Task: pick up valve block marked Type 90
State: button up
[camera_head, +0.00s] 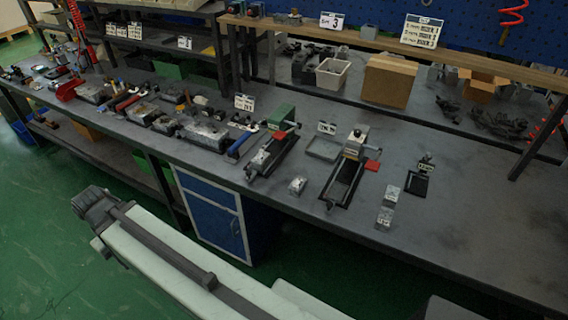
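Small silver metal blocks lie on the grey workbench (455,215). One block (297,185) lies left of a black rail fixture (343,184). Two more blocks, a far one (391,192) and a near one (384,217), lie right of that fixture, close to the bench's front. Markings on the blocks are too small to read, so I cannot tell which is Type 90. My pale arm crosses the foreground below the bench, well apart from the blocks. I can make out no gripper fingers.
A second fixture with a green block (281,115) stands to the left. A black tray (416,184) lies right of the blocks. A cardboard box (388,81) and a white bin (332,73) stand behind. The bench's right front is clear.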

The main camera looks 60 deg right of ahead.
aim_at(262, 158)
jog(key=z, duration=0.65)
jog(key=k, duration=0.75)
jog(key=z, duration=0.7)
